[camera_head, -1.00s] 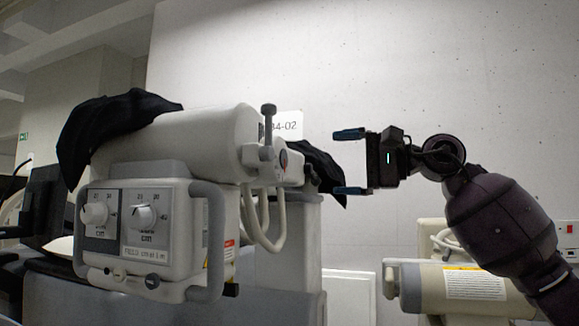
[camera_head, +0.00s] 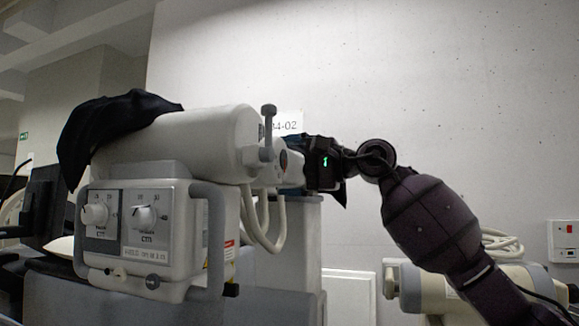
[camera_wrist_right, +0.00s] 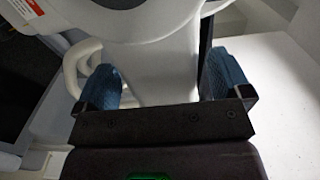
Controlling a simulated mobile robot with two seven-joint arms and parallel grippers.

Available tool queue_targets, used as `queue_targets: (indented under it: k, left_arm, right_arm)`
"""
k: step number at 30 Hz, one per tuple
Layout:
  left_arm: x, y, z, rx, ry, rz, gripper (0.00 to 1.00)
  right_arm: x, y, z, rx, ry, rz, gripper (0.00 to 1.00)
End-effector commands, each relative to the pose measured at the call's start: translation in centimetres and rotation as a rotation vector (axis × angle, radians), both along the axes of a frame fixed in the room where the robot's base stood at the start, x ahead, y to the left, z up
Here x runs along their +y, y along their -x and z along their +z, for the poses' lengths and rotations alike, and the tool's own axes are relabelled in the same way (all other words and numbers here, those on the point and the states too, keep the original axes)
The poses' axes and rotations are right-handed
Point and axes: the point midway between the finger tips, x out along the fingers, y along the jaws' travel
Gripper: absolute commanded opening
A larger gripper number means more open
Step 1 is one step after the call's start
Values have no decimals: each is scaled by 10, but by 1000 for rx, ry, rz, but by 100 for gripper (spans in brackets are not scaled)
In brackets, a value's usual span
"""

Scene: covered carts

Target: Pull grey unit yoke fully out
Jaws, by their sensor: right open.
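The grey unit (camera_head: 175,140) fills the left half of the head view, with a thick round housing above a control box (camera_head: 145,232) with two dials. A pale arm-like part, seemingly the yoke (camera_head: 291,172), sticks out at the housing's right end. My right gripper (camera_head: 299,165) is open at that part, its blue upper finger just behind it. In the right wrist view, the two blue fingers of my gripper (camera_wrist_right: 164,78) stand on either side of a pale upright piece (camera_wrist_right: 160,62), with small gaps showing. Contact cannot be told. My left gripper is not in view.
A black cloth (camera_head: 115,125) drapes over the unit's left end. Pale hoses (camera_head: 262,225) hang below the yoke. A second beige unit (camera_head: 430,288) stands at lower right under my right arm. A pale wall closes the back.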

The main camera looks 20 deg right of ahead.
Motion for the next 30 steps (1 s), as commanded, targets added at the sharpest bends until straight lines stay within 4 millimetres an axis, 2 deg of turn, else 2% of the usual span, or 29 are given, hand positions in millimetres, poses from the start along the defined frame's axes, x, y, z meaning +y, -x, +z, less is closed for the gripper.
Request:
queue_targets:
  k: [9,22,30]
  left_arm:
    - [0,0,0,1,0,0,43]
    - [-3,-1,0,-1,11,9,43]
    - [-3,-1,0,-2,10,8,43]
  right_arm:
    - [2,-1,0,0,0,0,96]
    - [1,-1,0,1,-1,0,30]
    - [1,-1,0,1,0,0,28]
